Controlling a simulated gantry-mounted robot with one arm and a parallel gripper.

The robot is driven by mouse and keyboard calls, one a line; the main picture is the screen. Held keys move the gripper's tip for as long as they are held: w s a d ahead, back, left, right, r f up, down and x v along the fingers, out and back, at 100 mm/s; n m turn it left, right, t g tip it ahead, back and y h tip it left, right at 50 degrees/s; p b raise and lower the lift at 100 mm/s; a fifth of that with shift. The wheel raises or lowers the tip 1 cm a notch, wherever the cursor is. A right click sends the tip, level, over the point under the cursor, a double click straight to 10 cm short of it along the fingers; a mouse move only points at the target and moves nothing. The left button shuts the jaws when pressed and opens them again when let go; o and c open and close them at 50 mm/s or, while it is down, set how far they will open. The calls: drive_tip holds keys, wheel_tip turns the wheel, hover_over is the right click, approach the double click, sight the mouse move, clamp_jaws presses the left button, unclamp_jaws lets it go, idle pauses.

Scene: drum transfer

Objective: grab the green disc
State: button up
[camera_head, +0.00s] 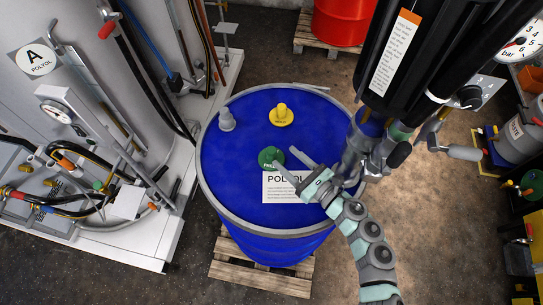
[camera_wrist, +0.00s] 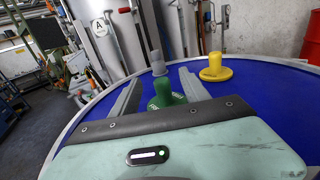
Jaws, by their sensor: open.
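The green disc (camera_head: 270,157), with a knob standing up from it, sits on the top of the blue drum (camera_head: 240,165). My gripper (camera_head: 284,157) comes in from the right over the drum top, its two fingers apart and empty. In the head view the fingertips are close to the disc's right side. In the wrist view the green disc (camera_wrist: 167,94) shows between the two fingers (camera_wrist: 161,74), its near part hidden by the gripper body. Whether the fingers are level with the knob or above it, I cannot tell.
A yellow disc with a knob (camera_head: 281,115) and a grey plug (camera_head: 226,120) also stand on the drum top. A white label (camera_head: 290,188) lies beside the green disc. The drum has a raised rim and stands on a wooden pallet (camera_head: 260,272). A tank with pipes is left.

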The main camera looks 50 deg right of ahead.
sight(275, 156)
drive_tip(key=f, duration=0.2)
drive_tip(key=w+f+p, duration=0.1)
drive_tip(key=shift+w+a+f, duration=0.1)
drive_tip(key=shift+f, duration=0.25)
drive_tip(key=w+p, duration=0.2)
drive_tip(key=w, duration=0.4)
drive_tip(key=shift+w, duration=0.35)
drive_tip(key=shift+f, duration=0.1)
clamp_jaws()
